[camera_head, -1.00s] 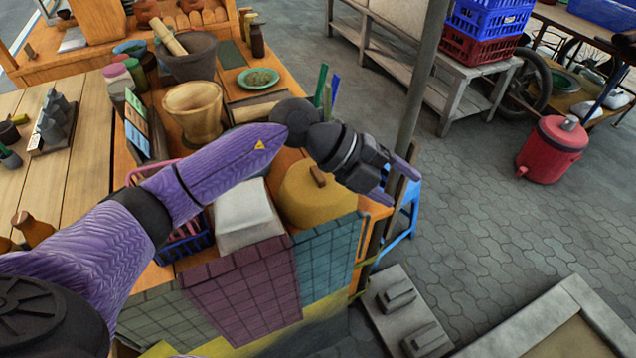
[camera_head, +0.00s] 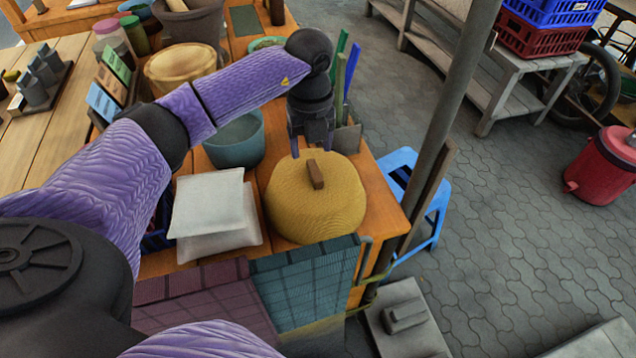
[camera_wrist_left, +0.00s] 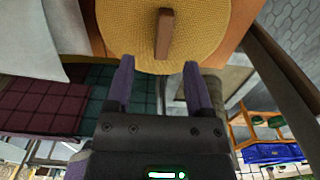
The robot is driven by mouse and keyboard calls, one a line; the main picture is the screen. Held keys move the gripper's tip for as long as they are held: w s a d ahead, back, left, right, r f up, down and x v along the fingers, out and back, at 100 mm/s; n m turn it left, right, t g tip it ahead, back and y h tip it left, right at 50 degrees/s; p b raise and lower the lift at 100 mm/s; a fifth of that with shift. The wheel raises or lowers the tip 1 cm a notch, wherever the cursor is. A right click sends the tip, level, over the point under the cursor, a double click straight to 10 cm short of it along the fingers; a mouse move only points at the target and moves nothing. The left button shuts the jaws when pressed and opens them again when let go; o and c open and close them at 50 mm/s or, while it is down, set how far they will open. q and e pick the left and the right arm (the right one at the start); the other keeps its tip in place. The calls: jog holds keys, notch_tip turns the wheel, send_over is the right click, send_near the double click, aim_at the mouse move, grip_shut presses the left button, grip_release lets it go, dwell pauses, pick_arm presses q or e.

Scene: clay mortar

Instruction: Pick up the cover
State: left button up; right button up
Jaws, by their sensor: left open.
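The cover (camera_head: 315,205) is a round, yellow woven dome with a brown wooden handle (camera_head: 316,174) on top. It sits at the near right corner of the orange table. My left gripper (camera_head: 313,152) points down just behind the handle in the head view. In the left wrist view the cover (camera_wrist_left: 200,35) fills the top middle, and its handle (camera_wrist_left: 164,34) lies ahead of the gap between the two fingertips (camera_wrist_left: 156,68). The left gripper is open and empty, with the handle apart from both fingers. My right gripper is not in view.
White packets (camera_head: 212,208) lie left of the cover, with a blue-grey pot (camera_head: 236,140) behind them. A grey pole (camera_head: 447,110) rises right of the table. A blue stool (camera_head: 437,205) stands beyond the table's edge.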

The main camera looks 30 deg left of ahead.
aim_at(315, 170)
pick_arm(q)
jog(key=f, duration=0.2)
jog(key=f+b, duration=0.1)
jog(key=f, duration=0.1)
jog(key=f+b, duration=0.1)
jog(key=f, duration=0.1)
jog(key=shift+d+f, duration=0.2)
jog(key=shift+d, duration=0.1)
jog(key=shift+r, duration=0.1)
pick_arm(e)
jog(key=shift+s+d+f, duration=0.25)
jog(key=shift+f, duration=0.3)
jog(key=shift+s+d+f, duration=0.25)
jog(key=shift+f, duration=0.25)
pick_arm(q)
grip_shut()
